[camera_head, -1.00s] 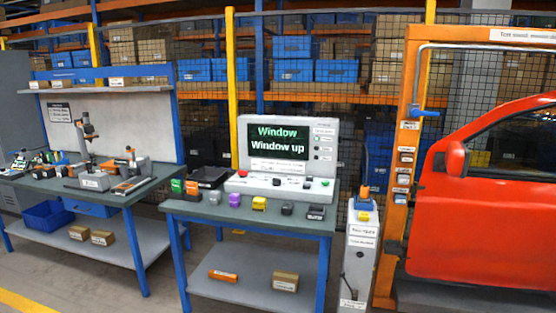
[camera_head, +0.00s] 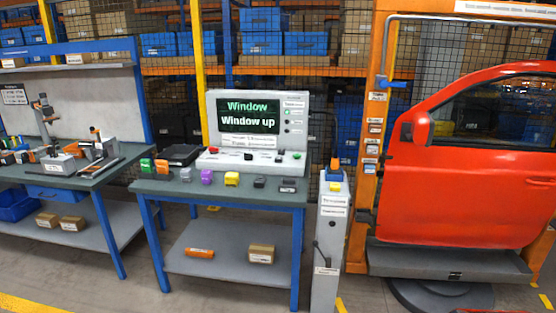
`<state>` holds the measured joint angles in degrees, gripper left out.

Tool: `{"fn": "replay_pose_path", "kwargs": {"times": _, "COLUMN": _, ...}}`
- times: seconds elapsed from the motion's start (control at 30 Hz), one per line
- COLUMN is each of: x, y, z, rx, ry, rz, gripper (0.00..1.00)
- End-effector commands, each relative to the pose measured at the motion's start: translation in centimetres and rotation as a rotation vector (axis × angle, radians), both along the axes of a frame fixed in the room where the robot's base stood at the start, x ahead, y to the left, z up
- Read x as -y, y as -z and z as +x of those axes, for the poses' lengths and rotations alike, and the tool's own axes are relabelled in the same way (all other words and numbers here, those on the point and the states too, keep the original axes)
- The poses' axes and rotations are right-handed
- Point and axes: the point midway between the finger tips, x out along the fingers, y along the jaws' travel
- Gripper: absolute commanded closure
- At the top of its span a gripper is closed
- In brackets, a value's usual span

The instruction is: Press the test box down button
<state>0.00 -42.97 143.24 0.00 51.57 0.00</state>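The test box (camera_head: 289,132) is a light grey console standing at the back of the middle workbench. Its dark screen (camera_head: 247,114) reads "Window" and "Window up" in green and white. A sloped panel (camera_head: 225,163) at its foot carries several small buttons, including a red one at the left and black ones further right. The button labels are too small to read, so I cannot tell which one is down. My gripper is not in view.
The middle workbench (camera_head: 220,188) holds several small coloured blocks along its front. A grey pedestal (camera_head: 329,245) stands at its right. A red car door (camera_head: 470,190) hangs on an orange frame further right. Another bench (camera_head: 85,180) is at left. Floor in front is partly visible.

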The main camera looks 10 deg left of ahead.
Motion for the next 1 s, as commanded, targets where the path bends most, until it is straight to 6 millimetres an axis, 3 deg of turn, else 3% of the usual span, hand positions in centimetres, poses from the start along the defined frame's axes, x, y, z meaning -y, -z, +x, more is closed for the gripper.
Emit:
{"fn": "replay_pose_path", "kwargs": {"times": 0.43, "x": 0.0, "y": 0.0, "z": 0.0, "rx": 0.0, "ry": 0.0, "rz": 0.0, "gripper": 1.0}}
{"fn": "replay_pose_path", "kwargs": {"times": 1.0, "x": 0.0, "y": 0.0, "z": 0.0, "rx": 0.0, "ry": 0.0, "rz": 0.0, "gripper": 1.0}}
